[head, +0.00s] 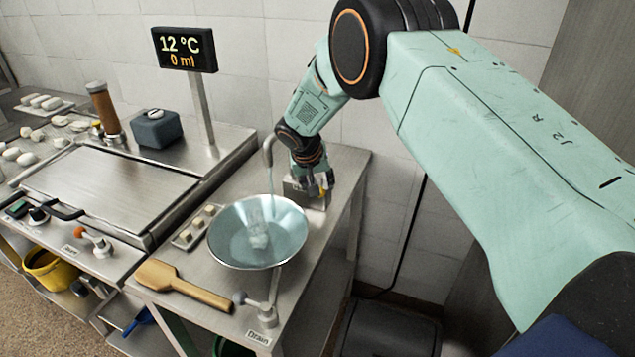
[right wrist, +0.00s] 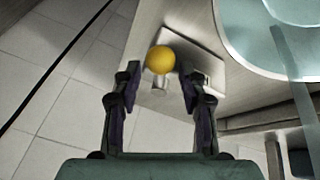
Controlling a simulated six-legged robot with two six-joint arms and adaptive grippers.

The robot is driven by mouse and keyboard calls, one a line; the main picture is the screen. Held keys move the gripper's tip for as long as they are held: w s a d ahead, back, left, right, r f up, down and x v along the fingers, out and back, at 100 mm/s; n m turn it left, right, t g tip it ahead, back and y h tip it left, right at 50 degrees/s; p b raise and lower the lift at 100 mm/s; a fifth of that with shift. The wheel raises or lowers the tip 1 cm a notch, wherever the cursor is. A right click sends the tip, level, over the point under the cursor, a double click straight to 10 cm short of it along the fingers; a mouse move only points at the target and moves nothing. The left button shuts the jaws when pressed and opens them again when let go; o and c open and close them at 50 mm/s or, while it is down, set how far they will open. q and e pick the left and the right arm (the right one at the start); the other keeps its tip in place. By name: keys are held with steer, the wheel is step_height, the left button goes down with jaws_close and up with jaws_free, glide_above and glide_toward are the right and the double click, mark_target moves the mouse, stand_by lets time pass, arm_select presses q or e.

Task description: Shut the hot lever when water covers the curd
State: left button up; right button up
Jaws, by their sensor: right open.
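A round metal bowl (head: 216,245) stands on the steel counter with bluish water and a pale lump of curd (head: 259,236) in it. I cannot tell whether water covers the curd's top. A curved spout (head: 268,150) hangs over the bowl, and a pale stream seems to fall from it. My right gripper (head: 318,187) is behind the bowl at a metal block (head: 313,202). In the right wrist view my right gripper (right wrist: 158,75) is open, its fingers on either side of a yellow ball knob (right wrist: 160,59) on the lever. The lever's label is not readable.
A display (head: 184,50) reads 12 °C and 0 ml. A lever labelled Drain (head: 258,303) stands at the counter's front. A wooden paddle (head: 185,285) and a small tray (head: 199,225) lie left of the bowl. A griddle (head: 110,190) is further left.

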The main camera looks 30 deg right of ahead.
steer(key=shift+s, duration=0.15)
steer(key=shift+w+f, duration=0.15)
steer(key=shift+w, duration=0.15)
steer(key=c, duration=0.4)
steer(key=shift+s+d, duration=0.1)
steer(key=shift+s, duration=0.05)
jaws_close()
